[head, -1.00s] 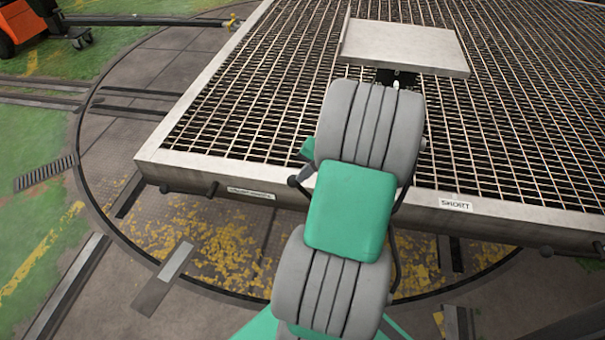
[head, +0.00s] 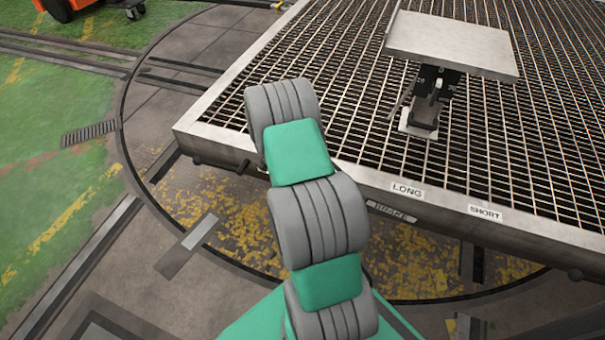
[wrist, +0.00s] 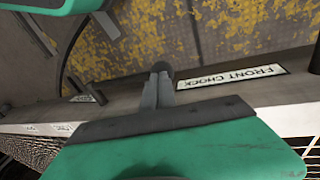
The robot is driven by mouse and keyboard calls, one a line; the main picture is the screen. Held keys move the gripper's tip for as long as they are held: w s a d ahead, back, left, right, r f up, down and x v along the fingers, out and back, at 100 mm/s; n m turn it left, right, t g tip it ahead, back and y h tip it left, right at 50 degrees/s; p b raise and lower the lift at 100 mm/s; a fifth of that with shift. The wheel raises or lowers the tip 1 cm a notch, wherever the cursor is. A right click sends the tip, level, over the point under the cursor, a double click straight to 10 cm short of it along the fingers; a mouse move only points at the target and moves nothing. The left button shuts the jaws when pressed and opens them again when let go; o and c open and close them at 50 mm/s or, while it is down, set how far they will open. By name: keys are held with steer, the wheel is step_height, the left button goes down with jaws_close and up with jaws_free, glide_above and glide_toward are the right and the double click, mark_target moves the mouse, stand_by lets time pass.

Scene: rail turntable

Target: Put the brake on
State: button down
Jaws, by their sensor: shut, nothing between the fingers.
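A small grey plate marked BRAKE (head: 392,212) is on the front edge of the mesh-decked platform (head: 440,210), below the LONG label (head: 408,190). Dark knobs (head: 243,167) stick out along the same edge to the left. In the wrist view my gripper (wrist: 159,76) is shut and empty, its fingertips close to a dark rounded knob (wrist: 162,67); whether they touch it I cannot tell. A FRONT CHOCK label (wrist: 232,77) is just to the right. In the head view my arm hides the gripper and part of the edge.
A grey panel (head: 450,45) with a black and metal mechanism (head: 430,100) stands on the deck. A SHORT label (head: 485,212) is further right on the edge. An orange vehicle (head: 65,8) is far left. The green floor (head: 50,190) at left is clear.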

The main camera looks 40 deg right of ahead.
steer(key=shift+w+a+f+b, duration=0.15)
steer(key=shift+w+f+b, duration=0.1)
steer(key=shift+f, duration=0.65)
steer(key=shift+w+a+f+b, duration=0.1)
steer(key=shift+f+b, duration=0.15)
steer(key=shift+f, duration=0.7)
steer(key=shift+s+f, duration=0.15)
steer(key=w+a+p+v, duration=0.1)
steer(key=p+v, duration=0.5)
steer(key=v, duration=0.8)
steer(key=shift+w, duration=0.45)
